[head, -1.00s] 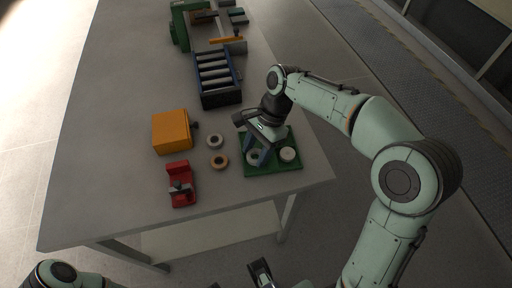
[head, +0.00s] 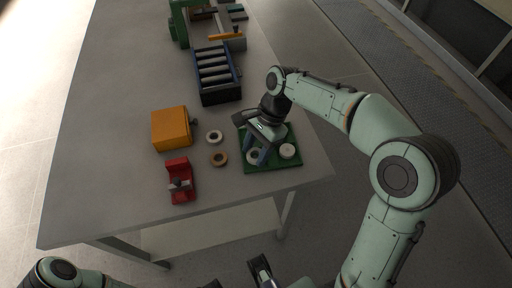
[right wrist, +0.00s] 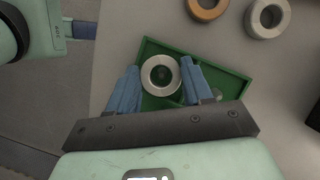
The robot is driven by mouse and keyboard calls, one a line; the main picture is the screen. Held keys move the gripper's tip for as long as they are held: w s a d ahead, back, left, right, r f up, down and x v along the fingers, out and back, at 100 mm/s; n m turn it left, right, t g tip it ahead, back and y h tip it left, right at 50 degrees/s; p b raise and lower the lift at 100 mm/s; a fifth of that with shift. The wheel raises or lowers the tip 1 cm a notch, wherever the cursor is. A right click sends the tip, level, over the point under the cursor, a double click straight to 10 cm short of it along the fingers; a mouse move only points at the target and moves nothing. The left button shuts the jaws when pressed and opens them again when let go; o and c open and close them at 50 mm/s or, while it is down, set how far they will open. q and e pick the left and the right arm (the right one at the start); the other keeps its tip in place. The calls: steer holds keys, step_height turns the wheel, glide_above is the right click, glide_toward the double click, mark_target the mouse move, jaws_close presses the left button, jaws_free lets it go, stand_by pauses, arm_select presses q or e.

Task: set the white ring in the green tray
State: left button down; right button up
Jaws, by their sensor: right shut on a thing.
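A white ring (right wrist: 161,75) sits between the blue fingers of my right gripper (right wrist: 161,82) in the right wrist view, over or in the left part of the green tray (right wrist: 234,86). In the head view, the right gripper (head: 257,156) points down at the tray (head: 262,170) near the table's front right corner, with the white ring (head: 253,157) between its fingers. The gripper is shut on this ring. I cannot tell whether the ring touches the tray floor. A whitish round piece (head: 287,151) lies in the tray's right part.
Left of the tray lie another pale ring (head: 214,137) and an orange-brown ring (head: 219,159). Beyond them are an orange block (head: 170,129) and a red fixture (head: 179,182). A blue roller rack (head: 220,96) stands behind the tray. The left of the table is clear.

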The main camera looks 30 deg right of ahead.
steer(key=shift+f, duration=0.45)
stand_by(0.8)
steer(key=o, duration=1.1)
steer(key=shift+c, duration=0.5)
